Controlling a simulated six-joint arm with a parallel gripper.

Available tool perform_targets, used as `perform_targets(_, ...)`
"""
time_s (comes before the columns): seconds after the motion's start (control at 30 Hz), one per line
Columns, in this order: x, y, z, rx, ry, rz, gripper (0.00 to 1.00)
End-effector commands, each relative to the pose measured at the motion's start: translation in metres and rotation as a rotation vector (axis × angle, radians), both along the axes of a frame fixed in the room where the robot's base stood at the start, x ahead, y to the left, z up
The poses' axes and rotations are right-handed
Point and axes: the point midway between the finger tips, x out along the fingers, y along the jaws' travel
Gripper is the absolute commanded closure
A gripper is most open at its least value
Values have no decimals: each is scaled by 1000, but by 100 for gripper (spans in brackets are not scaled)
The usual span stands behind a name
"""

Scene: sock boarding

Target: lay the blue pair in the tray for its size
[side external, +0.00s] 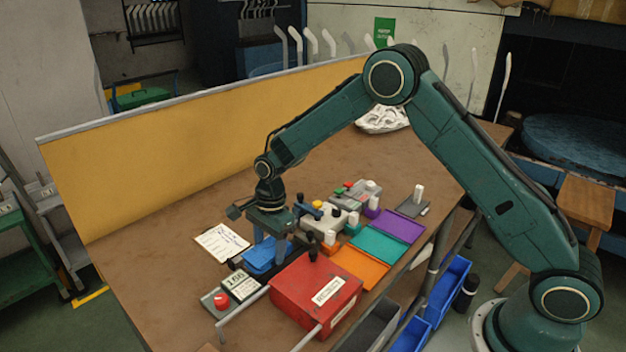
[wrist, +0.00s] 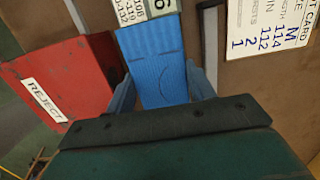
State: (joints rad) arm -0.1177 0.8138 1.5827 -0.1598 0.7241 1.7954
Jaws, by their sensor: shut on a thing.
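The blue pair (side external: 262,257) is a flat folded piece of ribbed blue cloth on the left part of the bench. In the wrist view the blue pair (wrist: 152,62) lies lengthwise between the two fingers. My gripper (side external: 270,246) points down over it, and in the wrist view my gripper (wrist: 160,88) is shut on its near end. I cannot tell whether the pair is lifted clear of the bench. Orange (side external: 361,268), teal (side external: 380,244) and purple (side external: 399,225) flat trays lie in a row to the right. Their size marks are not readable.
A red reject box (side external: 315,292) stands close in front of my gripper. A job card (side external: 222,243) lies behind left, reading M in the wrist view (wrist: 268,25). A numbered display (side external: 240,284) and red button (side external: 221,300) sit at the front left. Small machines (side external: 330,218) stand right.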

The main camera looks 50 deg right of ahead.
Motion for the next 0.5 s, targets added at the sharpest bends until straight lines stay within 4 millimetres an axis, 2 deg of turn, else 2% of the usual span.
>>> perform_targets(0.33,-1,0,-32,-1,3,1,69)
perform_targets(0.5,0,0,-38,-1,0,1,69)
